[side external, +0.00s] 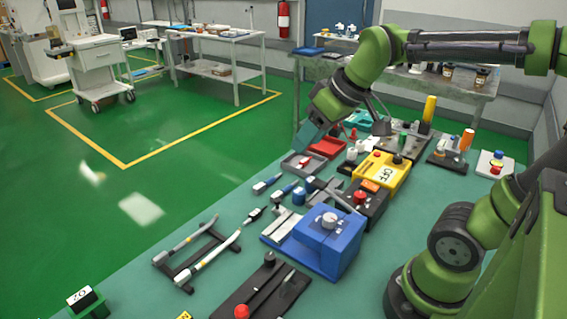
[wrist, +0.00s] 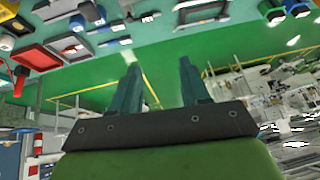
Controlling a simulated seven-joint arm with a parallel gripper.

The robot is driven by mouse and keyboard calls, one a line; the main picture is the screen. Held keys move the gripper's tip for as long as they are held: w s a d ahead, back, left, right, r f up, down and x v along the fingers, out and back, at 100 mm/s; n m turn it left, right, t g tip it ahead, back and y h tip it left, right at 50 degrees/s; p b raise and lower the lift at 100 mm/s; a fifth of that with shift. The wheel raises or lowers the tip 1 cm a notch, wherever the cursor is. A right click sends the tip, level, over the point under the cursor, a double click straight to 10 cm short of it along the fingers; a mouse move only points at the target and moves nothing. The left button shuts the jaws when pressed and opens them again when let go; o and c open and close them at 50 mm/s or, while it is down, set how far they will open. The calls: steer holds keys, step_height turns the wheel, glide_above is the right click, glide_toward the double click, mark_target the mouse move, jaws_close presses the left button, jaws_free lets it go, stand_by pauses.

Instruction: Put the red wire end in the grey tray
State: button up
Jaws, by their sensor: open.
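The grey tray (side external: 290,161) sits near the table's far-left edge, beside a red tray (side external: 327,147). A small piece with some red (side external: 305,162) lies in the grey tray; it looks like the red wire end, but it is too small to be sure. In the wrist view, the grey tray (wrist: 54,43) shows at the upper left, with the reddish piece (wrist: 75,48) inside. My gripper (side external: 305,136) is raised near the trays. In the wrist view, my gripper's fingers (wrist: 159,62) are apart with nothing between them, and green floor shows behind.
Several wire ends (side external: 267,184) lie in front of the trays. A blue box (side external: 330,240), a yellow box (side external: 383,174) and a black two-bar stand (side external: 195,255) crowd the table. A tall yellow cylinder (side external: 429,109) stands at the back.

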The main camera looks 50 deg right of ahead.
steer(key=s+a+f+m+t, duration=0.1)
steer(key=s+a+f+m, duration=0.1)
steer(key=s+f+m, duration=0.1)
steer(key=s+m, duration=0.1)
steer(key=s, duration=0.1)
steer(key=shift+s+a+y, duration=0.35)
steer(key=shift+a+y, duration=0.05)
stand_by(0.8)
